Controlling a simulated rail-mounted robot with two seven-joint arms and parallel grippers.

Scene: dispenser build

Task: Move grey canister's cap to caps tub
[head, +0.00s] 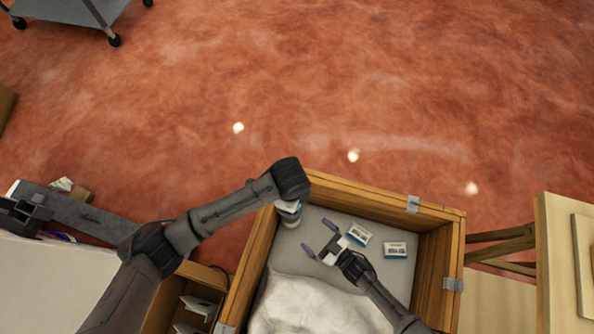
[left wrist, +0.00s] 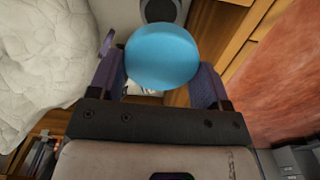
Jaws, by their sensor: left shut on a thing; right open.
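My left gripper (left wrist: 160,85) is shut on a round, light blue cap (left wrist: 162,57), with one dark purple finger on each side of it. In the head view this gripper (head: 289,208) points down inside the left side of the wooden crate (head: 258,255), mostly hidden by my own wrist. A grey round thing with a dark centre (left wrist: 165,9) lies beyond the cap in the left wrist view; I cannot tell whether it is the grey canister. My right gripper (head: 321,240) is open and empty over the crate's grey floor. I cannot make out a caps tub.
Two small white-and-blue boxes (head: 359,234) (head: 396,250) lie in the crate, right of my right gripper. A white crumpled bag (head: 310,306) fills the crate's near part. A narrow wooden bin (head: 198,303) stands left of the crate. Wooden furniture (head: 567,260) is at right.

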